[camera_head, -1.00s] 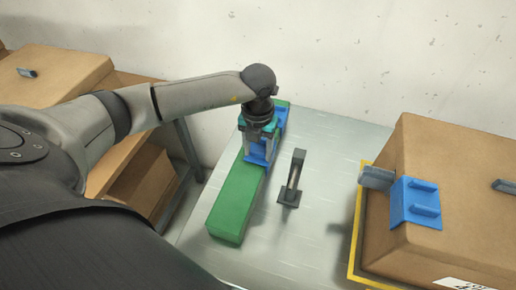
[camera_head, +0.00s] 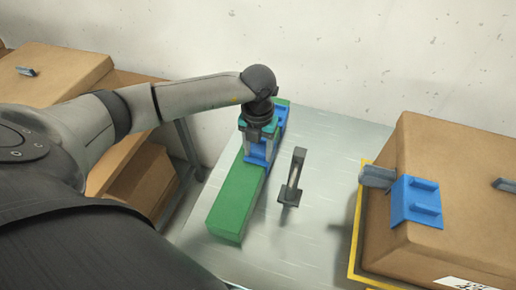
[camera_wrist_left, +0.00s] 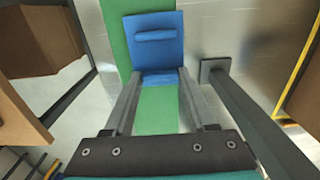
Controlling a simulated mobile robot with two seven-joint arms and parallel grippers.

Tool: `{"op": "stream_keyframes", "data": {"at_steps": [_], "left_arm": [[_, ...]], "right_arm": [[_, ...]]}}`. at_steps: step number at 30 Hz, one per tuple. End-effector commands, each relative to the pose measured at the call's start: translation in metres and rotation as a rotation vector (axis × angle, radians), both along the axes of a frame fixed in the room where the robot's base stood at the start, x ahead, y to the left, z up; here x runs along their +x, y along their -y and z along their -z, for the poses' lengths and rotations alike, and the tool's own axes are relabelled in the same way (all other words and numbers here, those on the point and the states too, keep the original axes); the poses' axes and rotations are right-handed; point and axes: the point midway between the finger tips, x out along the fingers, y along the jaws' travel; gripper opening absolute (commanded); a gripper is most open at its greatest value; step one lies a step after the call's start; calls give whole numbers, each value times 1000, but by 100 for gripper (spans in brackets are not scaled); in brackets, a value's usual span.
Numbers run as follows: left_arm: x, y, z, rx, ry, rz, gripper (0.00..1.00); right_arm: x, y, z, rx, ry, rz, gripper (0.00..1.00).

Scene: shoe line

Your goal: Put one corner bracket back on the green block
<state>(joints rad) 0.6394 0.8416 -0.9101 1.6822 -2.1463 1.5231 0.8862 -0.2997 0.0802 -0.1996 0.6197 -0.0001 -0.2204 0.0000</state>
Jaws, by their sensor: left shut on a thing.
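The long green block (camera_head: 236,200) lies on the grey table, running away from me. My left gripper (camera_head: 257,156) is over its middle, pointing down, shut on a blue corner bracket (camera_head: 259,154). In the left wrist view the held bracket (camera_wrist_left: 156,48) is at the fingertips, over the green block (camera_wrist_left: 158,112). It looks at or very close to the block; I cannot tell whether it rests fully on it. A second blue bracket (camera_head: 282,117) sits at the block's far end, partly behind the gripper. My right gripper is not in view.
A dark stand (camera_head: 292,180) stands just right of the block. Further right, a cardboard box (camera_head: 450,160) on a yellow-edged base carries a blue bracket (camera_head: 416,202) at its edge. The table between stand and box is clear. A wall is behind.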

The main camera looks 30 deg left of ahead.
Motion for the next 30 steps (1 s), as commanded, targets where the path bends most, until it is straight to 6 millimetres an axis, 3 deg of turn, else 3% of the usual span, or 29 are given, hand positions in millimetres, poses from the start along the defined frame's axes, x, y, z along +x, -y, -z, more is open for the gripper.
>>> {"op": "stream_keyframes", "data": {"at_steps": [25,26,30], "left_arm": [[0,0,2,-1,1,0,0],[0,0,2,-1,0,0,59],[0,0,2,-1,0,0,74]], "right_arm": [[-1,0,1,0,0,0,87],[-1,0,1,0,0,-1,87],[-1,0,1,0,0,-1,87]]}}
